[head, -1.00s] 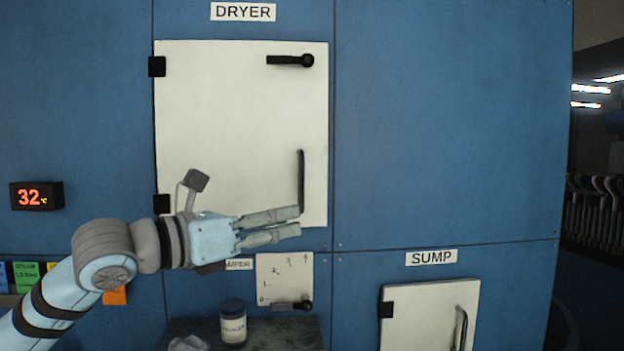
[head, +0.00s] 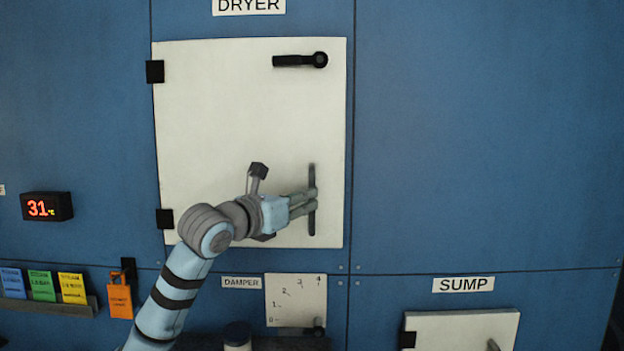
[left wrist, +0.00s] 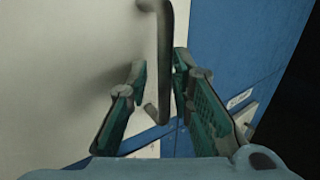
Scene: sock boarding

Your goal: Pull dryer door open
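The white dryer door (head: 230,120) is shut in the blue wall, with hinges on its left edge. Its black vertical handle (head: 312,225) is on the lower right of the door, and a black latch lever (head: 300,60) lies horizontal at the upper right. My left gripper (head: 312,200) is at the handle. In the left wrist view the handle (left wrist: 168,70) stands between the two spread fingers (left wrist: 155,90); the fingers look apart from it. My right gripper is not in view.
A temperature display (head: 46,206) reads 31. The damper plate (head: 296,300), a jar (head: 237,336) and the sump door (head: 460,330) are below. The wall right of the dryer is bare.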

